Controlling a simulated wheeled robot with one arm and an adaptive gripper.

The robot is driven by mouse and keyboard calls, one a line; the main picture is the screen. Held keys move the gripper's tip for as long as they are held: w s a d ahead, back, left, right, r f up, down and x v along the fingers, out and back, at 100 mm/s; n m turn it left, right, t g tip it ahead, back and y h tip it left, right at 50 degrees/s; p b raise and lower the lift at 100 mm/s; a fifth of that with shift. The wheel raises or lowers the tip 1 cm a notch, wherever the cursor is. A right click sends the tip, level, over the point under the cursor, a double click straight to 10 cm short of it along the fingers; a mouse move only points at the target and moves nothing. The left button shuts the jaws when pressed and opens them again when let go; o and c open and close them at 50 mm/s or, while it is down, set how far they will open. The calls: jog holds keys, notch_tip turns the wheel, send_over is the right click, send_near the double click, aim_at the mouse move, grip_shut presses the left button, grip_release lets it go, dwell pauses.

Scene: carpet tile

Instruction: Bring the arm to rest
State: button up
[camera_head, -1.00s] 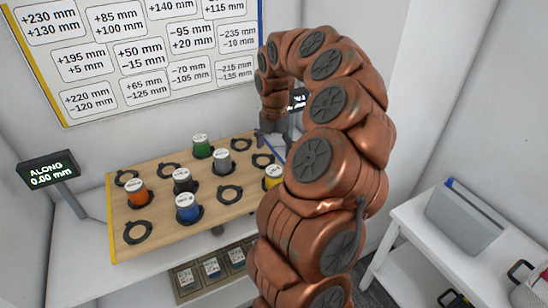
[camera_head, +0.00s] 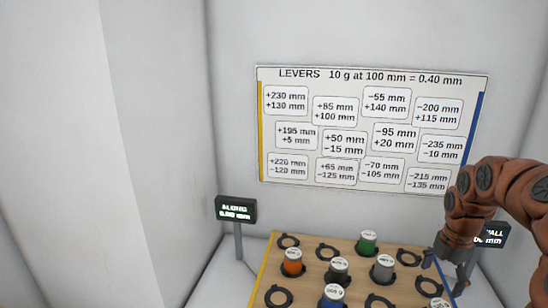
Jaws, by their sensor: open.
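My copper-coloured arm enters from the right edge in the camera_head view and curves down to my gripper (camera_head: 453,271). The gripper is small and dark here, over the right end of the wooden board (camera_head: 262,284). It looks empty, and its fingers point downward. On the board stand several coloured weights in dark rings: green (camera_head: 367,242), orange (camera_head: 292,262), black (camera_head: 338,270), grey (camera_head: 383,268) and blue (camera_head: 332,297). Another weight (camera_head: 438,303) is cut off at the bottom edge near the gripper. The board's near part is out of frame.
A wall chart (camera_head: 370,128) headed LEVERS lists offsets in mm. A display marked ALONG (camera_head: 236,209) stands left of the board. A second display (camera_head: 493,235) on the right is partly hidden by my arm. Empty rings (camera_head: 409,257) lie among the weights. White walls close in the left.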

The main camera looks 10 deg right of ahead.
jog(key=s+a+r+m, duration=0.1)
jog(key=a+r+m, duration=0.25)
jog(key=a, duration=0.85)
jog(key=s+a+r+m+g, duration=0.1)
jog(key=s+a+m, duration=0.6)
jog(key=s+a, duration=0.5)
jog(key=shift+s+a+r+p, duration=0.2)
jog(key=shift+a+r+p, duration=0.15)
jog(key=shift+a, duration=0.7)
jog(key=s+a+f+m, duration=0.1)
jog(key=s+m, duration=0.2)
jog(key=s+a+f+m, duration=0.1)
jog(key=s+m, duration=0.2)
jog(key=s, duration=0.1)
jog(key=s+a+f+m+g, duration=0.1)
jog(key=s+m, duration=0.2)
jog(key=s, duration=0.1)
jog(key=shift+s+a, duration=0.1)
jog(key=shift+a, duration=0.3)
jog(key=shift+c, duration=0.2)
